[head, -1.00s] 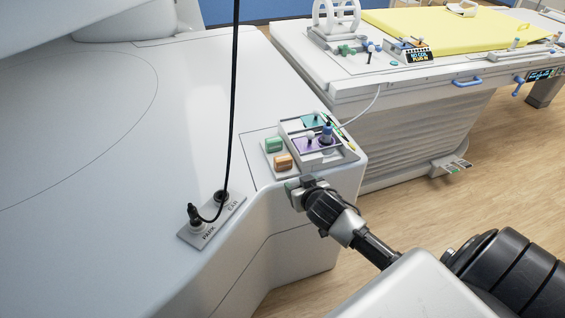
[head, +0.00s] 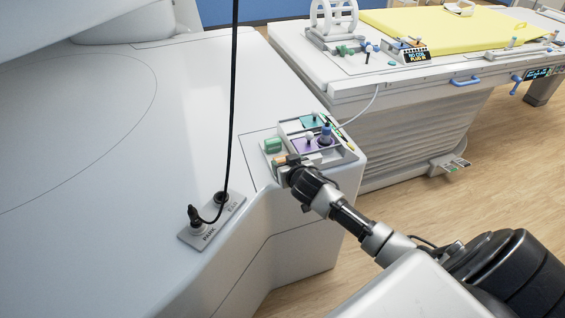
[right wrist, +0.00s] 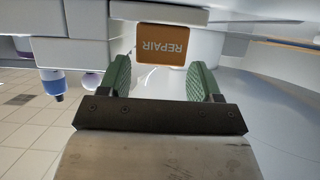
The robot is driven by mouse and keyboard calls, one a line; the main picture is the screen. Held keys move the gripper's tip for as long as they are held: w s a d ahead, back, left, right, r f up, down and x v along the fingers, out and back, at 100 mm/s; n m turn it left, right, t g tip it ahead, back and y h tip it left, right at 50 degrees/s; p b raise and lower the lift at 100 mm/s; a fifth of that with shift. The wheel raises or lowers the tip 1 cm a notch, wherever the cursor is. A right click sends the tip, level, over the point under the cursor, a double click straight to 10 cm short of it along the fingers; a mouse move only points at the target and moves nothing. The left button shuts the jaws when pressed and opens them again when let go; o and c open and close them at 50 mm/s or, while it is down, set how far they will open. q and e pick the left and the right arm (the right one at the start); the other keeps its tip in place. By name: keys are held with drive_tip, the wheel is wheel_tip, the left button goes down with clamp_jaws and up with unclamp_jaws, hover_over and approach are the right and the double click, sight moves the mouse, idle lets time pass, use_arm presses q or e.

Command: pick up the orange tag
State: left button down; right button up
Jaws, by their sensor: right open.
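The orange tag (right wrist: 162,45) reads "REPAIR" and shows in the right wrist view just ahead of and between the two green finger pads. In the head view only a small part of the orange tag (head: 279,160) shows, at the front left of the tray, mostly hidden by my gripper. My right gripper (head: 286,170) is at the tag, and in the right wrist view (right wrist: 163,80) its fingers are apart with nothing between the pads. My left gripper is not in view.
A black cable (head: 231,120) hangs to a socket plate (head: 213,222) at the left. The white surface (head: 120,150) is otherwise clear.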

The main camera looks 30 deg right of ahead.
drive_tip(key=shift+x, duration=0.95)
drive_tip(key=c, duration=0.6)
drive_tip(key=shift+r, duration=0.55)
drive_tip(key=r, duration=0.2)
drive_tip(key=w+r, duration=0.1)
drive_tip(key=shift+d+r, duration=0.35)
drive_tip(key=shift+d, duration=0.05)
drive_tip(key=w+d+r, duration=0.2)
drive_tip(key=w+d+r+b, duration=0.1)
drive_tip(key=w+d+r, duration=0.1)
drive_tip(key=w, duration=0.1)
drive_tip(key=w+d+r+b, duration=0.1)
drive_tip(key=w+d+r, duration=0.1)
drive_tip(key=d, duration=0.1)
drive_tip(key=shift+w+r, duration=0.1)
drive_tip(key=shift+w, duration=0.2)
